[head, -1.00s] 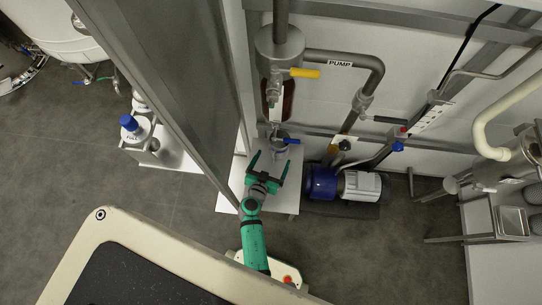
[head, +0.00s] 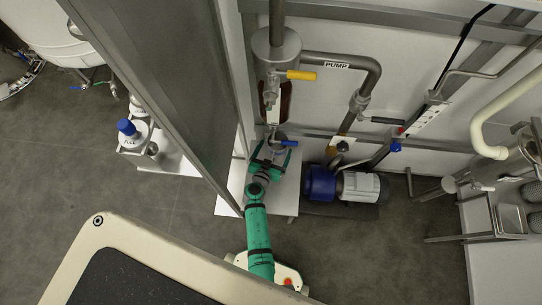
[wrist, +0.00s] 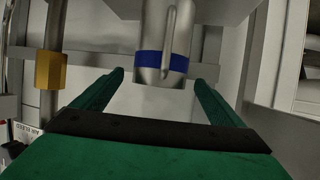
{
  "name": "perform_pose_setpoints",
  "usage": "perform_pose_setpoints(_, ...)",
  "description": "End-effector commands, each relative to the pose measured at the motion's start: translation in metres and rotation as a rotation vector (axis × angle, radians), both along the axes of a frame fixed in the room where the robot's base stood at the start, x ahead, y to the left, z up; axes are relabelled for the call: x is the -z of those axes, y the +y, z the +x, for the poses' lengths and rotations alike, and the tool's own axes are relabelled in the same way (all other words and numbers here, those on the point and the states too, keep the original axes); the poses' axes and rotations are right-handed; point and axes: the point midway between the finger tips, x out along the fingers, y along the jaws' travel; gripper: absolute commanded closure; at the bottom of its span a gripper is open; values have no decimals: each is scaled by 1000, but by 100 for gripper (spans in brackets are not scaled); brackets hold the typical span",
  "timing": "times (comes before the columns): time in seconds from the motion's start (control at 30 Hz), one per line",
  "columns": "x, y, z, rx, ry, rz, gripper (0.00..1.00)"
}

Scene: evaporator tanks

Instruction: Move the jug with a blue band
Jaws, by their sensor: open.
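In the head view the jug (head: 280,150) is at the small white stand, below the pipe, mostly hidden by the pipework and my gripper. My gripper (head: 272,152) is open and points at the jug. In the wrist view its two green fingers lie to the left and right of the jug, with gaps on both sides. I cannot tell how far the jug reaches between them.
A vertical pipe with a yellow lever (head: 302,75) stands above the jug. A blue lever (head: 290,143) is close to my right finger. A blue and white pump (head: 345,185) stands right of the white stand (head: 230,195). A tall grey panel (head: 165,90) is close on the left.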

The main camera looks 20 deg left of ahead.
Motion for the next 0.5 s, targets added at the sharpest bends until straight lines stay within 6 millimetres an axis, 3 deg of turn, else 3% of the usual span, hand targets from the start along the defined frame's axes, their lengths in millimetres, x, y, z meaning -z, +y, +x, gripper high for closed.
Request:
perform_pose_setpoints(0.2,11,1,28,1,0,-1,8)
perform_pose_setpoints(0.5,17,2,40,-1,1,0,8)
